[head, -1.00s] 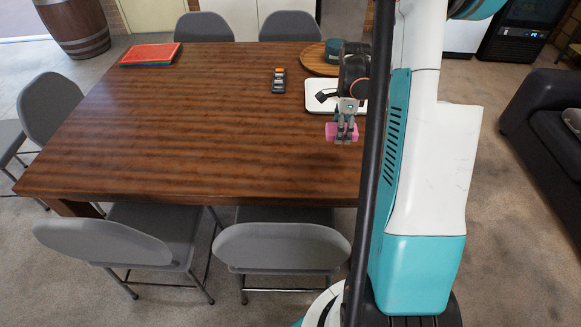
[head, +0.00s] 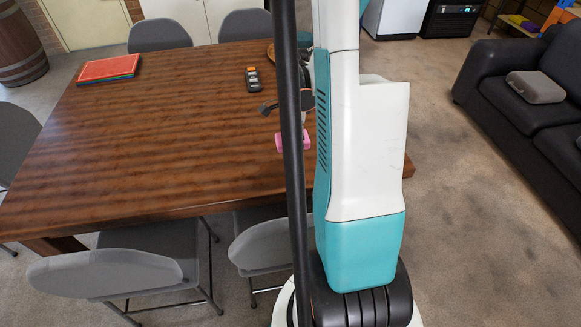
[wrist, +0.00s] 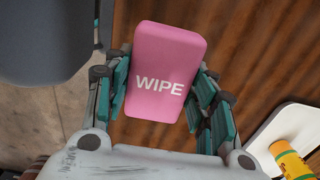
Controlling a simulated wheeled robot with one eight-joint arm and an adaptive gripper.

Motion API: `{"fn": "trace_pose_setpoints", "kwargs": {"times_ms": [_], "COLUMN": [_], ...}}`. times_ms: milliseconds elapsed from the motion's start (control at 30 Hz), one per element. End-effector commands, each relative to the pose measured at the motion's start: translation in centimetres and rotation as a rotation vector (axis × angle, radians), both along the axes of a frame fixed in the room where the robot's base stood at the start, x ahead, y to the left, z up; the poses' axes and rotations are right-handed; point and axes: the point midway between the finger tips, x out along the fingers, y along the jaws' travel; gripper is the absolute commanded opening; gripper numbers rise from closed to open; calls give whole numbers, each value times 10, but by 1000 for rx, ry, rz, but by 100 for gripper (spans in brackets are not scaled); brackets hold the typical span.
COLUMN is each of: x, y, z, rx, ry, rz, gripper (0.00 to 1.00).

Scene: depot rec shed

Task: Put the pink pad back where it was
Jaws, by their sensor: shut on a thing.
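The pink pad (wrist: 165,72), a rounded block marked "WIPE", is between the fingers of my gripper (wrist: 160,88) in the wrist view. The fingers are shut on its two long sides. In the head view the pad (head: 283,141) shows small beside my dark pole, over the right part of the wooden table (head: 150,140). My pole and arm column hide part of it and most of the gripper there. In the wrist view, brown tabletop lies beneath it, with floor and a grey surface to the left.
A white board (wrist: 285,125) with a yellow-orange cylinder (wrist: 290,160) is at lower right in the wrist view. A dark remote (head: 253,79) and a red stack (head: 108,68) lie on the table. Grey chairs (head: 110,270) surround it. A black sofa (head: 490,75) stands right, across open floor.

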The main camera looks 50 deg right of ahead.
Motion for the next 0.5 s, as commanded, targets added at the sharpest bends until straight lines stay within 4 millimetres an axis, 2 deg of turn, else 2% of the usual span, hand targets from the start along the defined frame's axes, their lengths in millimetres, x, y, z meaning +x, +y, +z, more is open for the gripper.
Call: {"fn": "trace_pose_setpoints", "kwargs": {"times_ms": [33, 200, 300, 500], "x": [0, 0, 0, 0], "y": [0, 0, 0, 0], "z": [-17, -53, -66, -76], "rx": [0, 0, 0, 0], "ry": [0, 0, 0, 0], "rz": [0, 0, 0, 0], "gripper": [29, 29, 29, 29]}}
